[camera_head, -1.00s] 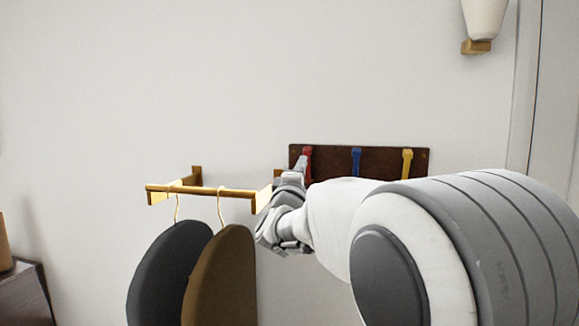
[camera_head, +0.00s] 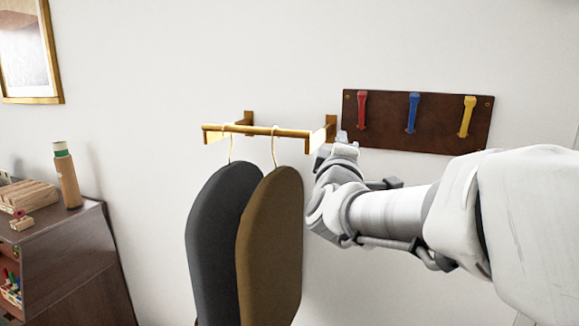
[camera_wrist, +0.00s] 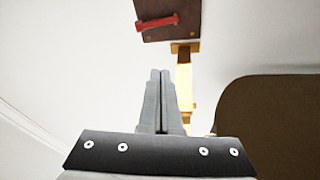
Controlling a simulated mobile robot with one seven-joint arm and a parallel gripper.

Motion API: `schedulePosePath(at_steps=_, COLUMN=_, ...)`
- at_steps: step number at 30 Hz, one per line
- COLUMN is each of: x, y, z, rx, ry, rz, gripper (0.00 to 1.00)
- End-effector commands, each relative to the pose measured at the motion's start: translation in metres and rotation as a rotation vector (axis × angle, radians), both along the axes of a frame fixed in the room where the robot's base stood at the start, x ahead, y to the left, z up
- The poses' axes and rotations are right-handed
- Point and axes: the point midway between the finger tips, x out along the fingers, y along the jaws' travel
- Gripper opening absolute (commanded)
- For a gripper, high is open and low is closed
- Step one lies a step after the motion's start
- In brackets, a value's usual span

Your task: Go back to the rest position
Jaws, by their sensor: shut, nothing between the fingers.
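My gripper (camera_head: 345,140) is at the end of my arm, in front of the wall, near the right end of the brass rail (camera_head: 270,131) and below the left end of the dark wooden hook board (camera_head: 450,133). In the wrist view its two fingers (camera_wrist: 160,75) are shut together with nothing between them. Behind them show the board's end (camera_wrist: 180,12) with its red hook (camera_wrist: 158,23), and the brass rail (camera_wrist: 184,80) running away. The fingers look apart from both, though the exact gap cannot be told.
A grey garment cover (camera_head: 215,240) and a brown one (camera_head: 270,240) hang from the rail, left of my gripper. Blue (camera_head: 412,113) and yellow (camera_head: 467,117) hooks are on the board. A wooden cabinet (camera_head: 75,260) with several items stands at left.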

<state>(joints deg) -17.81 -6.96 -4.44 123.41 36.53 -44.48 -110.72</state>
Motion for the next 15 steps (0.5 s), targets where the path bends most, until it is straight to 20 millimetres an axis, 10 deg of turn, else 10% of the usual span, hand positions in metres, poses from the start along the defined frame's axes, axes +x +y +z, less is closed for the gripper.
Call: schedulePosePath(at_steps=15, x=-0.124, y=0.024, z=-0.114, rx=0.839, ry=0.591, rz=0.218, gripper=0.00)
